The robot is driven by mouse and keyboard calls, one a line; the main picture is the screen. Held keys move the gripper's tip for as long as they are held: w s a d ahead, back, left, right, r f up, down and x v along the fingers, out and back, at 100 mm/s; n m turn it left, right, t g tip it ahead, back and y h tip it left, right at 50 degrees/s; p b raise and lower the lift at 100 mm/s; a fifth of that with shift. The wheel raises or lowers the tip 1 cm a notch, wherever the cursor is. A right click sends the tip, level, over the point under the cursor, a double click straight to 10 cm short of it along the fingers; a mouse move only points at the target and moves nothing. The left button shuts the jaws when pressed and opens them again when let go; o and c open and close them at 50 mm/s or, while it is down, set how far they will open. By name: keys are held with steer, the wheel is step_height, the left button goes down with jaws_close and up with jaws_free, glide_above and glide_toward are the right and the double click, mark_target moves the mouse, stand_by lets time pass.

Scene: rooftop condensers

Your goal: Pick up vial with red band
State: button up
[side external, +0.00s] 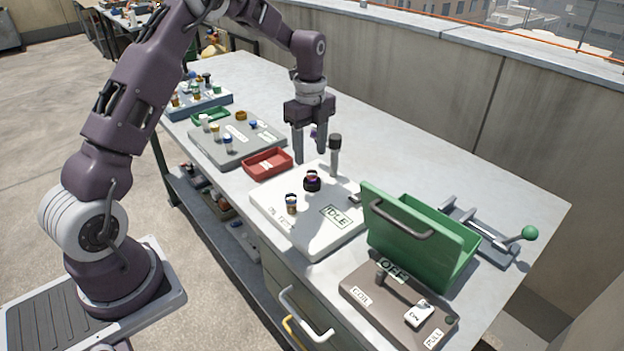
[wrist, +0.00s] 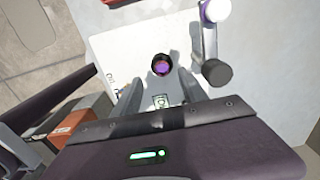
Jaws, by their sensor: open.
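My gripper (side external: 310,156) is open and empty, pointing down above the back of a white plate (side external: 277,212) marked IDLE. In the wrist view its fingers (wrist: 159,90) stand apart, with a dark round holder (wrist: 161,64) just beyond and between them. In the side view a small vial with a hint of red (side external: 312,176) sits in this holder; from above it looks purple. Another small vial (side external: 291,204) with a dark top stands on the plate's front left. I cannot clearly make out a red band on any vial; the ones further back are too small to tell.
A post with a dark knob (side external: 335,142) stands close right of my gripper. A red tray (side external: 267,163), a grey board (side external: 245,148) with vials and a blue rack (side external: 200,103) lie to the left. An open green box (side external: 420,235) and a switch panel (side external: 380,300) stand to the right.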

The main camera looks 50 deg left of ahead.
mark_target(312, 171)
step_height(312, 171, down, 6)
steer(key=shift+w+d+f, duration=0.1)
steer(key=shift+w+f, duration=0.05)
steer(key=shift+f, duration=0.1)
jaws_close()
